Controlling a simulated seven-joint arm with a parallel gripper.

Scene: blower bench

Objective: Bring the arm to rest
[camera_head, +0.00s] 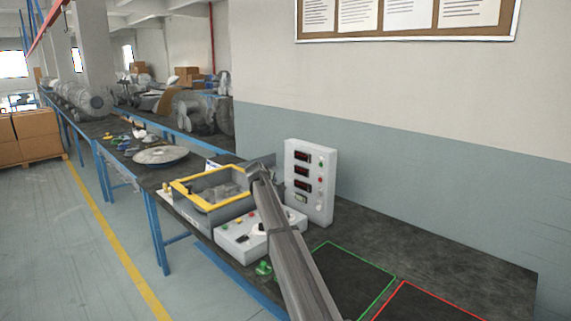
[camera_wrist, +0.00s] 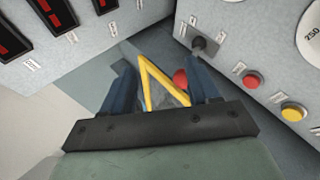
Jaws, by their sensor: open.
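My arm (camera_head: 290,250) reaches forward over the bench from the lower middle of the head view. My gripper is near the arm's far end, beside the upright panel; its jaws are hard to make out there. In the wrist view my gripper (camera_wrist: 160,78) is open, with its two dark blue fingers apart. I see nothing held between them. A yellow rim and a red round part show beyond the fingers.
A grey upright panel (camera_head: 324,162) with displays stands close right of my gripper. A low control box (camera_head: 232,241) with buttons lies beneath the arm. A yellow-rimmed box (camera_head: 180,189) stands left. Green-outlined (camera_head: 350,272) and red-outlined (camera_head: 425,305) areas on the bench look clear.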

